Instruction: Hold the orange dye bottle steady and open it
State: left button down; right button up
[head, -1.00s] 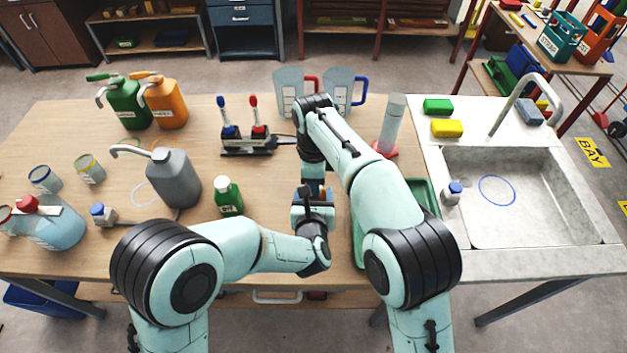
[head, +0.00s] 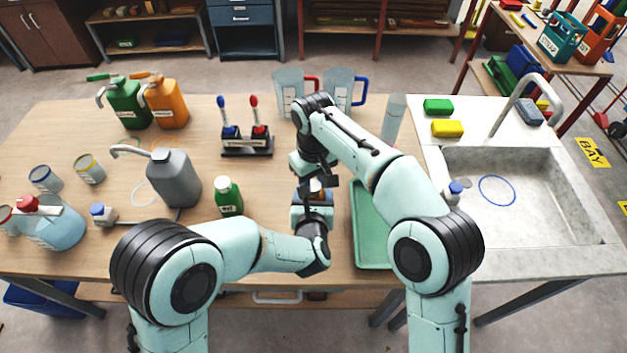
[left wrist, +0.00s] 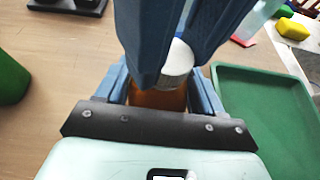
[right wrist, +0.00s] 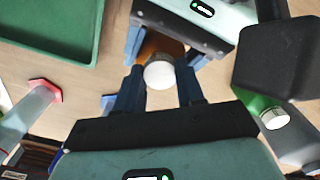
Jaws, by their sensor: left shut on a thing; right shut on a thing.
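The orange dye bottle (left wrist: 158,98) stands between the jaws of my left gripper (left wrist: 160,92), which is shut on its body. Its white cap (right wrist: 159,74) is on top, between the fingers of my right gripper (right wrist: 160,88), which is shut on it from above. The white cap also shows in the left wrist view (left wrist: 179,57), partly covered by the blue right fingers. In the head view my two grippers meet near the table's middle front, and my arms hide most of the bottle. Whether the cap has loosened cannot be told.
A green bottle (head: 228,197) stands just left of the grippers and a green tray (head: 372,250) lies close on the right. A grey wash bottle (head: 174,180) is further left. A pen rack (head: 246,147) and jugs (head: 288,92) stand behind. The sink (head: 540,200) is at the right.

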jog(key=shift+w+d, duration=0.1)
jog(key=shift+w, duration=0.05)
pick_arm(q)
jog(key=shift+s+d, duration=0.1)
pick_arm(e)
jog(key=o, duration=1.2)
jog(key=shift+c, duration=0.2)
